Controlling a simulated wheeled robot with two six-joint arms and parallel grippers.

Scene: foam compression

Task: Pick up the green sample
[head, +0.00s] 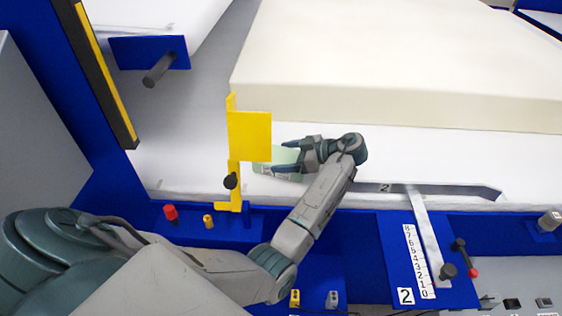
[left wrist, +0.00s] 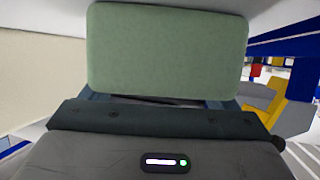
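The green sample (head: 275,168) is a pale green rounded block on the white surface, just right of the yellow bracket. My left gripper (head: 288,158) reaches it from the right, with its fingers apart; one finger overlaps the block in the head view. In the left wrist view the green sample (left wrist: 167,52) fills the upper middle, directly in front of the gripper body, and hides most of the fingers. I cannot tell whether the fingers press on its sides. Whether it is lifted off the surface is unclear. My right gripper is in neither view.
A yellow bracket (head: 250,135) stands close to the left fingertips. A large cream foam block (head: 400,65) lies behind. The blue front edge carries a red knob (head: 170,212) and a numbered scale (head: 416,262) with a metal lever (head: 425,225). White surface right of the gripper is clear.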

